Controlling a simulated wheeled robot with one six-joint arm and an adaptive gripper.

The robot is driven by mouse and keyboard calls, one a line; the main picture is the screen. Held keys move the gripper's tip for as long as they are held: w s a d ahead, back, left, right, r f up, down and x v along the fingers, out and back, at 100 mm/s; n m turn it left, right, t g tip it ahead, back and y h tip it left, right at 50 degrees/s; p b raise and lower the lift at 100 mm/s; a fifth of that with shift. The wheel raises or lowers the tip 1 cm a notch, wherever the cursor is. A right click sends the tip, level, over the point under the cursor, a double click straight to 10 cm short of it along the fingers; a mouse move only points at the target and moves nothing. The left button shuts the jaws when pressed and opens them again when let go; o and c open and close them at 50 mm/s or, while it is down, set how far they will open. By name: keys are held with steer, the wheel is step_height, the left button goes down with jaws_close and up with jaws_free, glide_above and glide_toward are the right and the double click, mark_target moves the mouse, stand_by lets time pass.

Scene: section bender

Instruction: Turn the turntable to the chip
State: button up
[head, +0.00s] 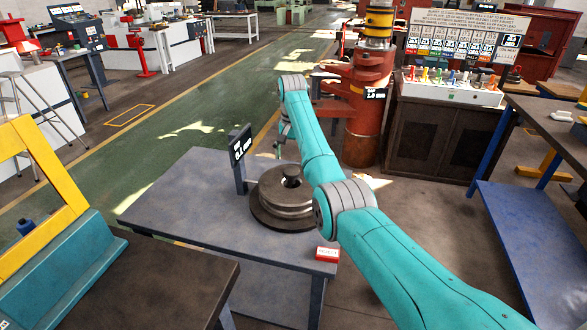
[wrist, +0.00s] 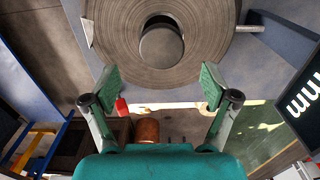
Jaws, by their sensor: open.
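The turntable (head: 268,212) is a dark round stack of discs with a central knob (head: 291,176), standing on a grey table. My arm covers part of its right side. In the wrist view the turntable (wrist: 207,45) fills the top, with concentric rings around the knob (wrist: 161,45). My gripper (wrist: 159,86) is open, its two green pads apart at the lower edge of the disc, with nothing held between them. A pale wedge (wrist: 87,33) shows at the disc's left edge and a grey peg (wrist: 248,29) at its right. I cannot tell which mark is the chip.
A display post (head: 240,157) stands left of the turntable; its screen (wrist: 302,103) shows at right in the wrist view. A red-and-white block (head: 327,254) sits at the table's front corner. The table's left part is clear. A red machine column (head: 366,120) stands behind.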

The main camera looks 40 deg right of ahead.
mark_target(292, 170)
steer(key=shift+a+f, duration=0.1)
steer(key=shift+f, duration=2.5)
jaws_close()
